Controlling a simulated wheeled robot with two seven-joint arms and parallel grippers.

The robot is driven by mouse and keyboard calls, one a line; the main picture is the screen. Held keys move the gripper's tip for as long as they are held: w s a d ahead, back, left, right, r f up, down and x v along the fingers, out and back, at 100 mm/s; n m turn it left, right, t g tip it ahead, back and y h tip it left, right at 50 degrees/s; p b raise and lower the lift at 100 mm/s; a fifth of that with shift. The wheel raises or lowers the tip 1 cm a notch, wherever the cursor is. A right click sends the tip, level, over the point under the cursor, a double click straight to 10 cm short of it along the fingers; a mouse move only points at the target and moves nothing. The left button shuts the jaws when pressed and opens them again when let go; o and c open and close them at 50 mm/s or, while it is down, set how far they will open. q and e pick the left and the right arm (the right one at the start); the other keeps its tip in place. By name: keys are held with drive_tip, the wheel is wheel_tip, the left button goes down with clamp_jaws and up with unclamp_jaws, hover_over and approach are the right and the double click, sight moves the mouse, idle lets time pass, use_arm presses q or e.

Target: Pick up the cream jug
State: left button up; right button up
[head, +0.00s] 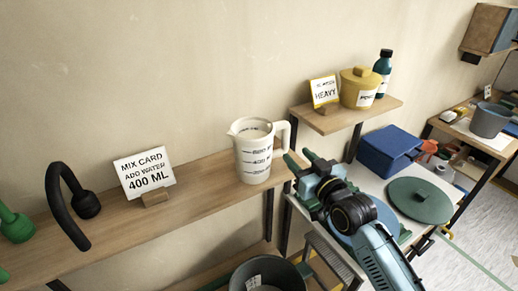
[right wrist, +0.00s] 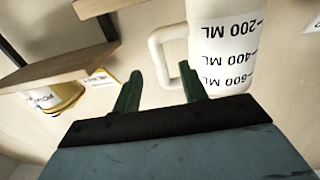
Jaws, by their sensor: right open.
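The cream jug (head: 254,152) stands upright on the wooden shelf in the head view, with black measuring marks and its handle (head: 283,133) on the right side. My right gripper (head: 298,160) is just right of the jug, near the handle. In the right wrist view the jug (right wrist: 222,45) appears upside down at the top right, and its handle (right wrist: 157,58) lies ahead of the two green fingers. The right gripper (right wrist: 160,88) is open with nothing between its fingers. Whether a finger touches the handle cannot be told.
A card reading "400 ML" (head: 144,173) stands left of the jug on the shelf (head: 190,205). A yellow pot (head: 358,90) and a teal bottle (head: 383,68) stand on the higher shelf. A blue bin (head: 392,150) and green lid (head: 420,200) lie right. A dark bucket (head: 268,273) is below.

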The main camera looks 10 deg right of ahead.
sight(288, 144)
drive_tip(key=shift+p+x, duration=0.4)
drive_tip(key=shift+x, duration=3.55)
drive_tip(key=shift+d, duration=0.1)
clamp_jaws()
drive_tip(key=shift+w+r, duration=0.1)
